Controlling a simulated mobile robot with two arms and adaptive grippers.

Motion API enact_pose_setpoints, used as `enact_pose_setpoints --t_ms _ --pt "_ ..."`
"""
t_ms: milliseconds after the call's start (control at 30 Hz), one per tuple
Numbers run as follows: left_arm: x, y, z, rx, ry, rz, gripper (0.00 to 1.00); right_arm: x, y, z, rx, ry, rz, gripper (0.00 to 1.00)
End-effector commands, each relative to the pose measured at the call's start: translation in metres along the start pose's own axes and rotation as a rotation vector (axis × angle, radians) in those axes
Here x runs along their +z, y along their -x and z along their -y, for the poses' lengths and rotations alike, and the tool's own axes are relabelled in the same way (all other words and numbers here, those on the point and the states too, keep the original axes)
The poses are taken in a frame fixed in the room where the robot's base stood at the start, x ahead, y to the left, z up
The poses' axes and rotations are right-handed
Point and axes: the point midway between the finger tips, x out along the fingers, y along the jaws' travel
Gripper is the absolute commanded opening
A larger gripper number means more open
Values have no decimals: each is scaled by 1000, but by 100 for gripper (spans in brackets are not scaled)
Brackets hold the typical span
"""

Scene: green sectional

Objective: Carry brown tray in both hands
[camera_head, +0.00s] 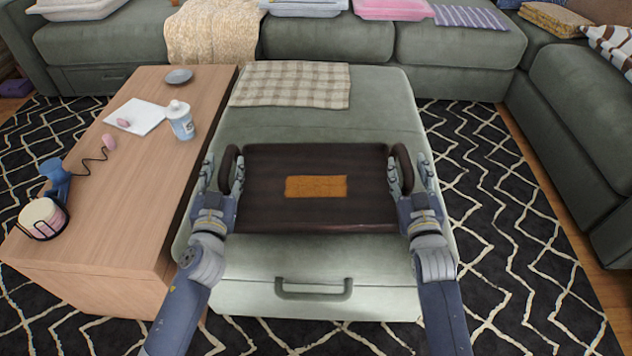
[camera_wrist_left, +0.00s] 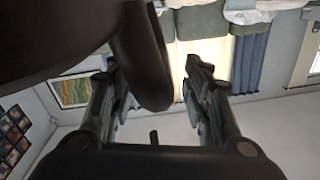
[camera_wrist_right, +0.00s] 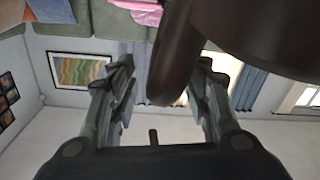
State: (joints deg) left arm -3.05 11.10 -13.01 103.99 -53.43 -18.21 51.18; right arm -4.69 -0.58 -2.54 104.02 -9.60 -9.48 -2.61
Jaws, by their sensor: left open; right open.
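The brown tray (camera_head: 270,208) is dark wood with a lighter orange-brown patch in its middle and a dark handle at each side. It shows in front of me over the green ottoman; I cannot tell whether it rests on it. My left gripper (camera_head: 224,174) is open, its fingers on either side of the left handle (camera_head: 229,168). In the left wrist view the handle (camera_wrist_left: 147,65) stands between the spread fingers. My right gripper (camera_head: 408,172) is open around the right handle (camera_head: 402,168). In the right wrist view that handle (camera_wrist_right: 170,60) lies between the fingers, nearer the right one.
The green ottoman (camera_head: 380,108) carries a checked cloth (camera_head: 292,84). A wooden table (camera_head: 120,210) at the left holds a bottle (camera_head: 181,122), a grey dish (camera_head: 179,76), paper and a blue phone-like item. A green sofa (camera_head: 455,45) runs behind and right. Patterned rug (camera_head: 500,210) is clear at right.

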Motion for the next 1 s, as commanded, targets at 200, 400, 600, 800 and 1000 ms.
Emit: enact_pose_setpoints --t_ms 200,400,600,800,1000 --pt "0 -21 -1 1 0 -1 45 0 -21 0 0 -1 -1 45" --pt "0 -26 -1 1 0 0 45 0 -26 0 0 -1 0 45" --pt "0 -25 -1 1 0 0 45 0 -25 0 0 -1 0 45" --pt "0 -25 -1 1 0 0 2 0 -25 0 0 -1 0 2" --pt "0 -25 -1 1 0 0 0 0 -25 0 0 -1 0 0"
